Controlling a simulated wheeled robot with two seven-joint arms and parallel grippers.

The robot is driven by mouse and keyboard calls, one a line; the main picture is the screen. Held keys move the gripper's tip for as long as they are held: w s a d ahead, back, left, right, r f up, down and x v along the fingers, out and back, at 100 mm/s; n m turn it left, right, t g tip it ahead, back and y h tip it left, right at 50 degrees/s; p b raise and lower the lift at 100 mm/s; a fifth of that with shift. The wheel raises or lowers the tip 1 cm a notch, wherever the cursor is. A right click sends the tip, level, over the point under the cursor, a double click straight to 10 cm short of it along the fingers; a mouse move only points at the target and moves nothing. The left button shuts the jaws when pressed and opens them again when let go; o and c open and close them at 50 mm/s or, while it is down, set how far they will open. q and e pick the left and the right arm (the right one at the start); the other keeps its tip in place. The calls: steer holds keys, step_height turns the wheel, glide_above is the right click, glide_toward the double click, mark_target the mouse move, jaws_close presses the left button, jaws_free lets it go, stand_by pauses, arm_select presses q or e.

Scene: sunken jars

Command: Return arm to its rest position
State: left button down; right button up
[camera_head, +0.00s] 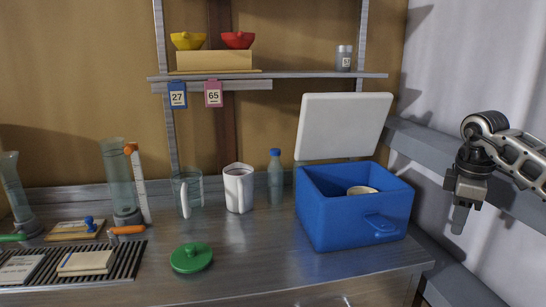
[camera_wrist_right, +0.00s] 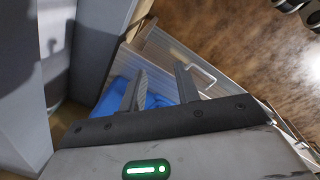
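My right gripper (camera_head: 459,220) hangs in the head view at the right, fingers down, to the right of the blue cooler box (camera_head: 345,222) and apart from it. In the right wrist view, the two fingers of this gripper (camera_wrist_right: 162,88) stand apart with nothing between them, so it is open and empty. The white lid (camera_head: 342,126) of the box is raised, and a round cream-coloured thing (camera_head: 361,190) shows inside. My left gripper is in neither view.
The metal counter (camera_head: 260,255) carries a green lid (camera_head: 191,257), a white jug (camera_head: 239,188), a blue-capped bottle (camera_head: 275,178) and glass vessels. A grey ledge (camera_head: 428,152) runs along the right wall behind my right arm. A shelf (camera_head: 280,75) hangs above.

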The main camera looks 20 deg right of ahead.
steer(key=w+a+f+n+t+y, duration=0.1)
steer(key=w+a+f+n+y, duration=0.25)
steer(key=a+f, duration=0.4)
steer(key=w+a+f+n+t+y, duration=0.15)
steer(key=a+f+n+y, duration=0.25)
steer(key=a, duration=0.6)
steer(key=a+f+m+t+y, duration=0.1)
steer(key=a+t+y, duration=0.3)
steer(key=a, duration=0.6)
steer(key=a+f+t+y, duration=0.25)
steer(key=a+t, duration=0.35)
steer(key=a, duration=0.4)
steer(key=s+a+f+m+g+h, duration=0.1)
steer(key=s+a+f+m+h, duration=0.1)
steer(key=s+f+m+h, duration=0.3)
steer(key=s+a+f+m+g+h, duration=0.1)
steer(key=s+a+f+m+h, duration=0.2)
steer(key=s+f, duration=0.4)
steer(key=shift+s+a+f+m+g+h, duration=0.15)
steer(key=shift+a+f+m+g+h, duration=0.2)
steer(key=shift+f+m+h, duration=0.6)
